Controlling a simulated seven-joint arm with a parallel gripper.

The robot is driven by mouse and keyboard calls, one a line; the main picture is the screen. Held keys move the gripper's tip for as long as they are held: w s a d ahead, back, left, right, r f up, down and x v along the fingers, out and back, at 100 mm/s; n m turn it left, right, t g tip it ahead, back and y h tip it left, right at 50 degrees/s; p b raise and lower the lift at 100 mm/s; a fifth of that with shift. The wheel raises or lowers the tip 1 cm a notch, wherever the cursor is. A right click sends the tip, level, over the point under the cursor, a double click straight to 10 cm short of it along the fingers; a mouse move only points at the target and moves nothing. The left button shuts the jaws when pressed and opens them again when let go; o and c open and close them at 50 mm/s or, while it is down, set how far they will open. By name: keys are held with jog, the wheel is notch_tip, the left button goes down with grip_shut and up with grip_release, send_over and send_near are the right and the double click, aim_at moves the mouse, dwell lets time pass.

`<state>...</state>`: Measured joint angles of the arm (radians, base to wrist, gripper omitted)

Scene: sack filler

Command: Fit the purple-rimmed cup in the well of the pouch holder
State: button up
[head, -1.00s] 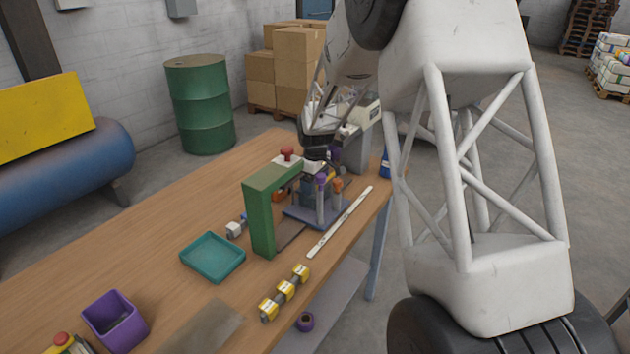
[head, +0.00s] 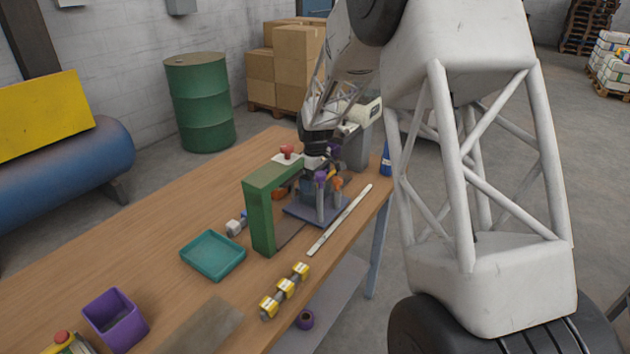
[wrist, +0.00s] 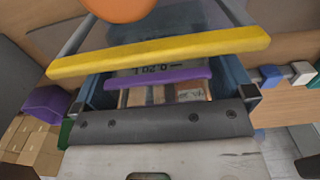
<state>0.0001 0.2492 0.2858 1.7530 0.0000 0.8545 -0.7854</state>
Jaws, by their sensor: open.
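My gripper (head: 322,182) is low over the grey-blue base plate (head: 297,212) of a small stand, which I take to be the pouch holder. Grey posts and a blue block stand on this plate, close under and around the fingers. Small purple and orange parts show at the fingers in the head view. In the wrist view a purple strip (wrist: 158,79) lies across the middle, possibly the cup's rim, with a yellow bar beyond it. I cannot make out the cup's body or the well. My gripper is open; contact with the cup cannot be told.
A green arch (head: 262,215) stands close left of the stand. A white strip (head: 340,220) lies to its right. A teal tray (head: 213,256), a purple bin (head: 116,320) and yellow-banded rollers (head: 285,290) are nearer. A blue bottle (head: 386,160) stands at the table's right edge.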

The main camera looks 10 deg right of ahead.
notch_tip(320, 180, up, 7)
dwell(0.5)
jog(key=shift+a, duration=0.1)
